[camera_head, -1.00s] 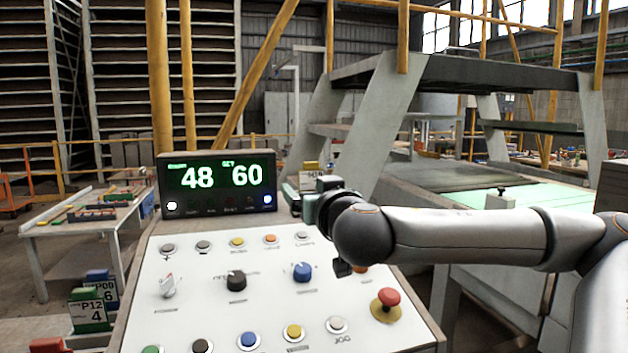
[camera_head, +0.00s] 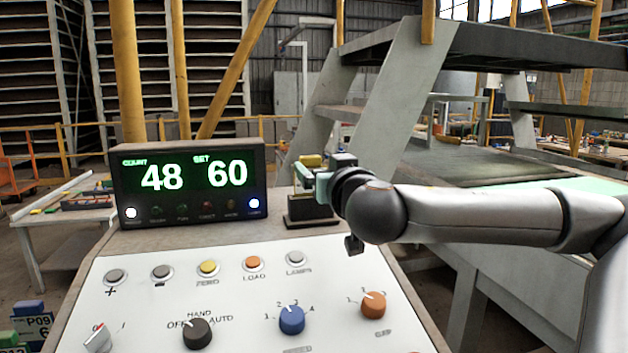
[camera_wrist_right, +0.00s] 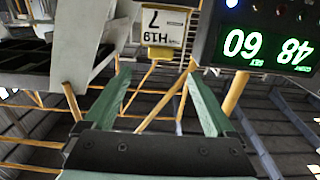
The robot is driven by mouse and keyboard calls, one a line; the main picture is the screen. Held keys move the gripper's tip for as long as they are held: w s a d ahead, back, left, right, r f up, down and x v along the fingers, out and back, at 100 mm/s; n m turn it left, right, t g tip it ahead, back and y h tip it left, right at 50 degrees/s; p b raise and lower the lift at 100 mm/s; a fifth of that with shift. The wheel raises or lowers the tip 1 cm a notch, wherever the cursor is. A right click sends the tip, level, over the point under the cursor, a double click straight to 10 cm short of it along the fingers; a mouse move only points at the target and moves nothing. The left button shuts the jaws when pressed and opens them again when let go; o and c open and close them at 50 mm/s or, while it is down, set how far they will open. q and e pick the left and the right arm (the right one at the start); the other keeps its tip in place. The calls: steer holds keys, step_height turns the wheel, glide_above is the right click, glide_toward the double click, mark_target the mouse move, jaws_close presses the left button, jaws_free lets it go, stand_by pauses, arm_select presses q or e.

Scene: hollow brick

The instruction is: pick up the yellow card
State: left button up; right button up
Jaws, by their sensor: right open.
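The yellow card (camera_head: 311,160) stands in a dark holder (camera_head: 312,213) just right of the display box. In the head view my right gripper (camera_head: 309,180) is in front of it and hides its lower part. In the right wrist view the card (camera_wrist_right: 160,52) appears upside down, with a yellow end and a white label reading H19 and 7. There the right gripper's two green fingers (camera_wrist_right: 158,76) are spread apart, with the card beyond their tips and roughly centred between them. Nothing is between the fingers. My left gripper is not in view.
The display box (camera_head: 190,187) reading 48 and 60 stands close left of the card. A sloped control panel (camera_head: 240,285) with several buttons and knobs lies below my right arm. Grey metal stairs (camera_head: 385,95) rise behind. A side table (camera_head: 60,215) stands at the left.

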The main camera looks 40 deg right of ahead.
mark_target(312, 158)
steer(key=p+x, duration=0.1)
steer(key=x, duration=0.6)
steer(key=shift+w+d+p, duration=0.15)
steer(key=shift+w+p, duration=0.1)
steer(key=shift+p, duration=0.1)
steer(key=shift+f+p+x, duration=0.15)
steer(key=shift+p+x, duration=0.3)
steer(key=shift+x, duration=0.85)
steer(key=shift+f+p+x, duration=0.2)
steer(key=shift+p+x, duration=0.25)
steer(key=shift+x, duration=0.9)
jaws_close()
